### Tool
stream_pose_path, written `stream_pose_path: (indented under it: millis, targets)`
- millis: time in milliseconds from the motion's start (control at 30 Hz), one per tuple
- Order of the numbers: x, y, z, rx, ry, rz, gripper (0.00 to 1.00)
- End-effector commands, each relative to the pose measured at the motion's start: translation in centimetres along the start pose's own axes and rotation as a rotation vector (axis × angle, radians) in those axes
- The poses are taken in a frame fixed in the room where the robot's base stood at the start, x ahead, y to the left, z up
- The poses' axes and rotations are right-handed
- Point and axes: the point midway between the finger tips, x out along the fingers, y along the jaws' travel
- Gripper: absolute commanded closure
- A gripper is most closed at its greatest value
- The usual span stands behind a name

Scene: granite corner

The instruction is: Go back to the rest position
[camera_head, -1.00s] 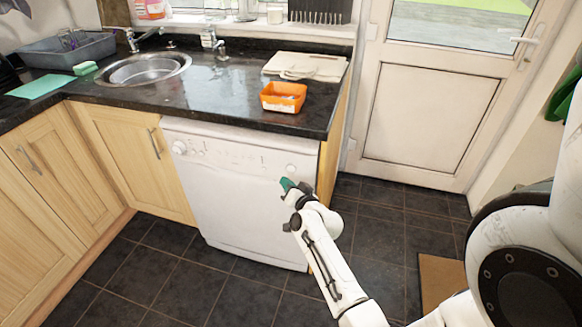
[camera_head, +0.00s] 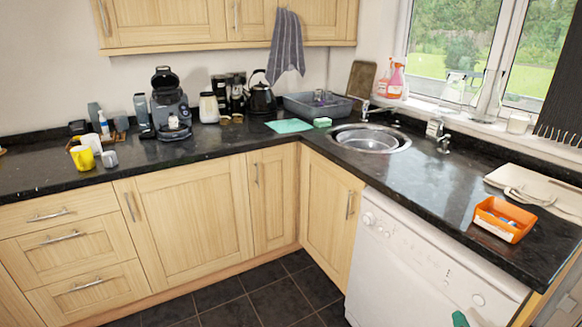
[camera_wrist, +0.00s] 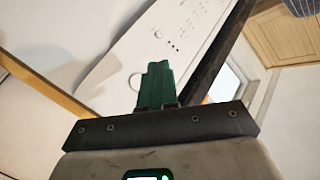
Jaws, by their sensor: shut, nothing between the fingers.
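My gripper (camera_head: 467,317) shows only as green fingertips at the bottom edge of the head view, in front of the white dishwasher (camera_head: 405,265). In the wrist view the green fingers of my gripper (camera_wrist: 155,70) are together, with nothing between them. Beyond them is a white panel with a row of small marks, which looks like the dishwasher front (camera_wrist: 180,40). Most of my arm is out of the head view.
The black worktop (camera_head: 225,150) runs along two walls above wooden cupboards. An orange tray (camera_head: 503,220) with small things in it stands near the worktop edge above the dishwasher. A round sink (camera_head: 368,140) is in the corner. The dark tiled floor (camera_head: 275,302) is clear where visible.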

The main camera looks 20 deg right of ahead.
Motion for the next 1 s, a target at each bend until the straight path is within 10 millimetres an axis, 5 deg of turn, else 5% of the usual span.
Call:
stream_pose_path:
  millis: [133,267,400,600,800,1000]
  targets:
    - [-0.5,-1.7,1.9,-0.032,-0.077,-0.028,1.0]
    - [-2.8,-5.8,6.4,-0.131,-0.28,-0.094,1.0]
    - [-7.9,-9.8,12.0,-0.3,-0.566,-0.162,1.0]
    - [-17.3,-11.8,16.2,-0.58,-0.936,-0.196,1.0]
    - [-26.5,-10.7,15.5,-0.86,-1.231,-0.153,1.0]
    - [-31.7,-9.2,12.9,-1.033,-1.39,-0.084,1.0]
